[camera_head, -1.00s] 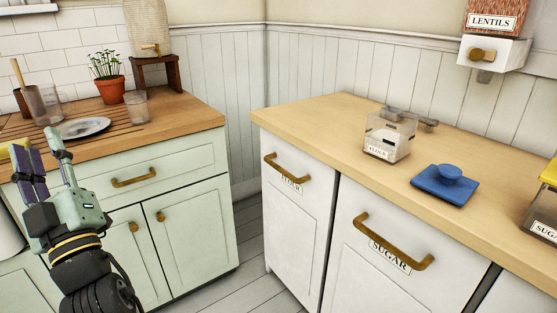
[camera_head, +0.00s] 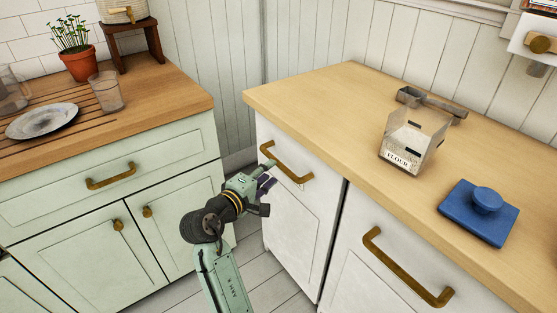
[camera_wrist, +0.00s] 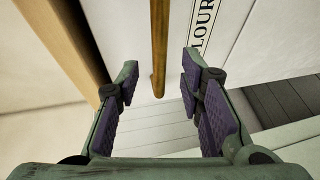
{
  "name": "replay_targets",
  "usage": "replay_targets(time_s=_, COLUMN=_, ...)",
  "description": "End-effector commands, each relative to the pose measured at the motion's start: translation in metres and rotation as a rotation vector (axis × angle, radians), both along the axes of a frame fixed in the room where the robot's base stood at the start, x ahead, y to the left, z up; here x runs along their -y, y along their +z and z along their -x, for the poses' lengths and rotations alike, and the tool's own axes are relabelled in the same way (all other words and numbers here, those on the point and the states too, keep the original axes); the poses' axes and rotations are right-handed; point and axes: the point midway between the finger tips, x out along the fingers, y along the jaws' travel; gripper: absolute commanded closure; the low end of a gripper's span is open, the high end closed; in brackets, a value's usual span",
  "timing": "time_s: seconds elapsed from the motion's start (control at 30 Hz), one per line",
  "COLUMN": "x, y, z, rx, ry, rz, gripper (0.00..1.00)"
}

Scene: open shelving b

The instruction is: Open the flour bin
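The flour bin (camera_head: 298,215) is a white front panel under the right counter, at its left end, and it is closed. Its brass bar handle (camera_head: 286,163) is near the top. In the wrist view the handle (camera_wrist: 159,50) runs down between my two fingers, and part of the FLOUR label (camera_wrist: 203,25) shows beside it. My gripper (camera_head: 268,175) is in front of the bin at the handle. In the wrist view my gripper (camera_wrist: 158,95) is open, with a finger on each side of the handle's line and clear gaps to both.
A second bin (camera_head: 390,285) with a brass handle is to the right. A clear flour container (camera_head: 412,145), a metal scoop (camera_head: 430,103) and a blue lid (camera_head: 480,212) are on the counter (camera_head: 330,110). The green cabinet (camera_head: 110,205) is left; bare floor (camera_head: 275,285) lies between.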

Motion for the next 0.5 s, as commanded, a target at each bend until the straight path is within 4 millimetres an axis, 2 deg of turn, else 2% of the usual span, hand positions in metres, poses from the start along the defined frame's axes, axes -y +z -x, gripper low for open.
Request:
replay_targets(time_s=0.1, x=0.013, y=-0.002, z=-0.02, rx=0.0, ry=-0.003, rz=0.0, gripper=0.65)
replay_targets(time_s=0.23, x=0.023, y=-0.006, z=-0.037, rx=0.0, ry=-0.001, rz=-0.001, gripper=0.65)
replay_targets(time_s=0.5, x=0.032, y=-0.01, z=-0.053, rx=0.002, ry=0.0, rz=-0.003, gripper=0.65)
